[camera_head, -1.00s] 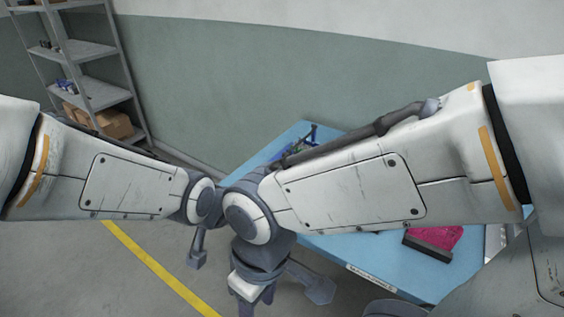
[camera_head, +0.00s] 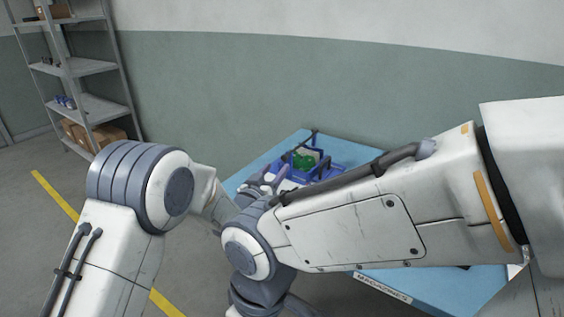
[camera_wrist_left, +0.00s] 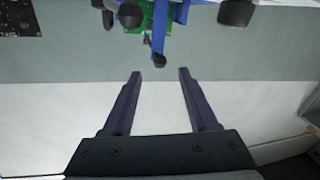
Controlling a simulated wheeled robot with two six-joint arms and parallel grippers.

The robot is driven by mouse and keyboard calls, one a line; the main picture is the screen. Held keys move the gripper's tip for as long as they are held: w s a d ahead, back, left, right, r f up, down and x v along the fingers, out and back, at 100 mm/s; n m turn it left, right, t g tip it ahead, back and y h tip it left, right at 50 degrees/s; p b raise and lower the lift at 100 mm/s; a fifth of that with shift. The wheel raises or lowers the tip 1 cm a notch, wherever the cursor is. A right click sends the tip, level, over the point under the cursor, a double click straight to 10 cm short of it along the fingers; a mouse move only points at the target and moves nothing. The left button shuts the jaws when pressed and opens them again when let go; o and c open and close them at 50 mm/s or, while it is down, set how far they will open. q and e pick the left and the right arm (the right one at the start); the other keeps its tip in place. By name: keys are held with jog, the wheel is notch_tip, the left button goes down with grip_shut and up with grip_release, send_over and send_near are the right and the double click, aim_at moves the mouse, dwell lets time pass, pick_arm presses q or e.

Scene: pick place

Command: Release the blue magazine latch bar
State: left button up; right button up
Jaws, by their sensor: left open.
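A blue magazine (camera_head: 335,165) with a green board (camera_head: 303,161) in it stands on the blue table. A blue bar with dark ends, which looks like the latch bar (camera_wrist_left: 160,25), shows at the top centre of the left wrist view. Its dark tip points at the gap between my fingers. My left gripper (camera_wrist_left: 160,73) is open and empty, its fingertips apart from the bar. In the head view my left gripper (camera_head: 264,183) is beside the magazine, partly hidden by my right arm. My right gripper is not visible.
The blue table (camera_head: 450,283) carries a label on its front edge. My right arm crosses in front and hides much of the tabletop. A grey shelf (camera_head: 90,105) with boxes stands at the back left. A green and white wall is behind the table.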

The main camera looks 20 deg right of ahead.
aim_at(283, 160)
pick_arm(q)
jog(key=shift+x, duration=2.95)
grip_shut()
